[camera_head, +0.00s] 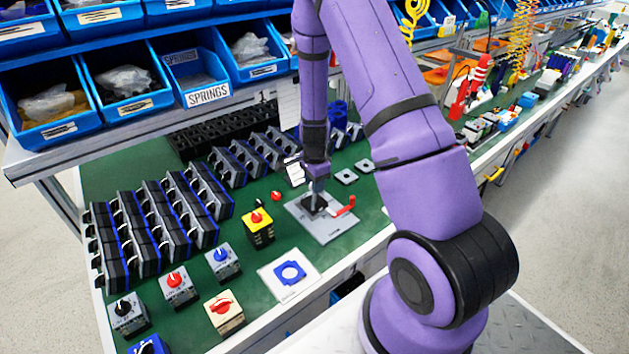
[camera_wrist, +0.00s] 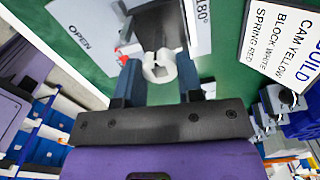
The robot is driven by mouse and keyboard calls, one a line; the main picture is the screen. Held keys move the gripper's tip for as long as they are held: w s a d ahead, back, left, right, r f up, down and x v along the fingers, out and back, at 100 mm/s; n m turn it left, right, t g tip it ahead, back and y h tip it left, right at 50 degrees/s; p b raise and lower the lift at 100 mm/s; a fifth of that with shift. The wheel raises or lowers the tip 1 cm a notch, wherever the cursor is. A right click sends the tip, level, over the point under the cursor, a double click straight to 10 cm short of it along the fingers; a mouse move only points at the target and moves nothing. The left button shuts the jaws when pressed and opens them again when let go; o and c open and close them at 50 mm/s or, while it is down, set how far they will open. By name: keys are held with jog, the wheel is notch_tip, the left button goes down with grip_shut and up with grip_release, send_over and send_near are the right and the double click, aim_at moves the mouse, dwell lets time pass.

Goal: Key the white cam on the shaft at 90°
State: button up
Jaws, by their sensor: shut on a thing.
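The white cam (camera_wrist: 160,66) is a small notched round piece, held between the two fingertips of my gripper (camera_wrist: 159,76) in the wrist view. In the head view my gripper (camera_head: 317,188) points down over the dark switch base (camera_head: 312,204) on a grey fixture plate (camera_head: 327,229). In the wrist view the dark base (camera_wrist: 158,22) lies just beyond the cam. The shaft is not clearly visible, and I cannot tell whether the cam touches it. The plate (camera_wrist: 88,28) shows printed "OPEN" and "180°" marks.
A red lever (camera_head: 345,207) stands at the plate's right side. A yellow block switch (camera_head: 257,228) and a red knob (camera_head: 277,196) are to its left. A printed build sign (camera_wrist: 283,45) shows in the wrist view.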

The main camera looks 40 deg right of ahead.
jog(key=shift+f, duration=0.25)
jog(key=o, duration=1)
jog(key=shift+c, duration=0.2)
jog(key=shift+r, duration=0.1)
jog(key=s+a+r+n+t, duration=0.1)
jog(key=s+a+r+n, duration=0.2)
jog(key=r, duration=0.8)
jog(key=s+a+r+n+t+y, duration=0.1)
jog(key=s+a+r+n, duration=0.15)
jog(key=r, duration=0.75)
jog(key=s+a+r+n+t, duration=0.1)
jog(key=s+a+r+n, duration=0.25)
jog(key=r, duration=0.75)
jog(key=s+a+r+n+t, duration=0.1)
jog(key=s+a+r+n, duration=0.1)
jog(key=s+r+n, duration=0.3)
jog(key=s+a+r+n+t+h, duration=0.1)
jog(key=s+r+n, duration=0.4)
jog(key=s, duration=0.7)
jog(key=shift+s+a+r, duration=0.2)
jog(key=shift+a+r, duration=0.1)
jog(key=shift+a, duration=0.25)
